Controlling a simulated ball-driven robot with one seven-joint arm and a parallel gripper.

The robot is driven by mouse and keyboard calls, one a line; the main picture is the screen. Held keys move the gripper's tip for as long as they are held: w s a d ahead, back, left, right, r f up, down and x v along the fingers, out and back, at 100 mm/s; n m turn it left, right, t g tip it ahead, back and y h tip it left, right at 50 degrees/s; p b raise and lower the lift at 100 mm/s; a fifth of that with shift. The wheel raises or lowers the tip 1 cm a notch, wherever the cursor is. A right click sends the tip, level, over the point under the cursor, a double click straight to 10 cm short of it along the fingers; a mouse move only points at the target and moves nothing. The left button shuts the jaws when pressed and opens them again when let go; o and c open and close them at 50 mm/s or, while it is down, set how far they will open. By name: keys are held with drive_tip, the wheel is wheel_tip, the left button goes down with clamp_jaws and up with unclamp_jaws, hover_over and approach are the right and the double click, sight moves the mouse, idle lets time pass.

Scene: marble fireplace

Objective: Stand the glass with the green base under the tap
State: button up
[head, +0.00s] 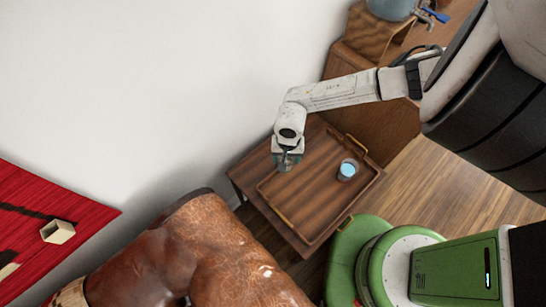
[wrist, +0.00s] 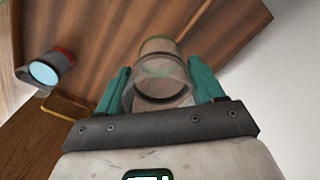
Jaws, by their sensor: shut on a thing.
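My gripper (head: 287,158) is over the left part of the wooden tray (head: 313,228). In the wrist view its two teal fingers (wrist: 160,80) are shut on a clear glass (wrist: 160,68). The far end of this glass has a faint greenish tint, and the tray lies beyond it. I cannot tell whether its base touches the tray. The tap (head: 432,14), with a blue handle, is on a grey-blue vessel (head: 390,8) at the top right of the head view. The space under its spout is not clearly visible.
A second glass with pale blue contents (head: 347,170) stands on the tray's right side; the wrist view shows its red base (wrist: 65,54). The tray has raised brass handles (head: 356,144). The vessel stands on a wooden stand (head: 368,35). A brown leather seat (head: 215,245) is in front.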

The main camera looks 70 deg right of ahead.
drive_tip(key=shift+w+d+f+b, duration=0.45)
drive_tip(key=shift+w+f, duration=0.65)
drive_tip(key=shift+f, duration=0.55)
drive_tip(key=shift+w+d+f+b, duration=0.4)
drive_tip(key=shift+w+f, duration=0.7)
drive_tip(key=shift+f, duration=0.6)
drive_tip(key=shift+w+d+f+b, duration=0.4)
drive_tip(key=shift+w+f, duration=0.7)
drive_tip(key=shift+f, duration=0.55)
drive_tip(key=shift+f, duration=0.1)
drive_tip(key=o, duration=1.2)
